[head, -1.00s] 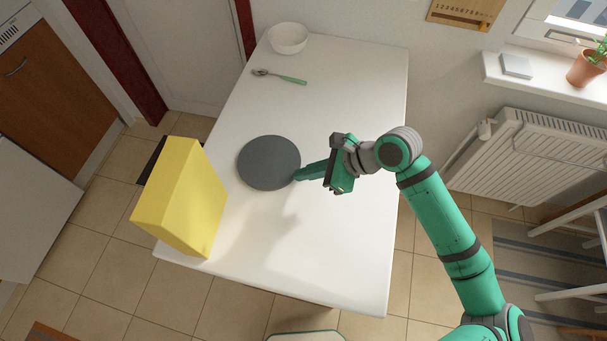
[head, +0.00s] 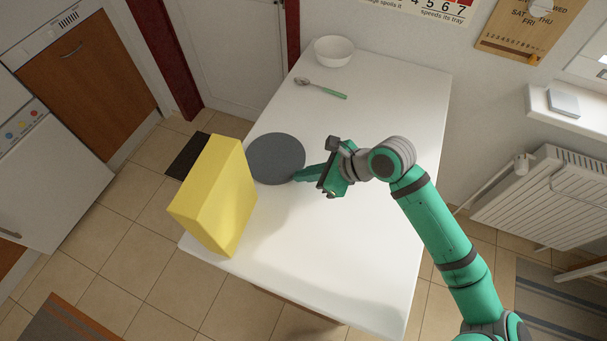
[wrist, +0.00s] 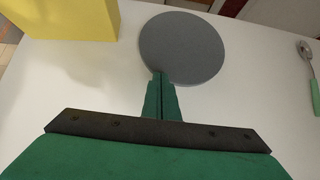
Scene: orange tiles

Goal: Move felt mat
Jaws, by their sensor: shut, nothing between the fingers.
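The felt mat (head: 275,158) is a round, dark grey disc lying flat on the white table. In the wrist view the mat (wrist: 182,45) lies just beyond my fingertips. My gripper (head: 297,177) is at the mat's right edge in the head view, its green fingers together with nothing held. In the wrist view the closed fingers (wrist: 157,76) overlap the mat's near edge. I cannot tell whether the tips touch the mat or hover just above it.
A tall yellow box (head: 218,196) stands close to the mat, at the table's left edge. A green-handled spoon (head: 321,88) and a white bowl (head: 334,51) are at the far end. The white table (head: 390,110) is clear to the right and front.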

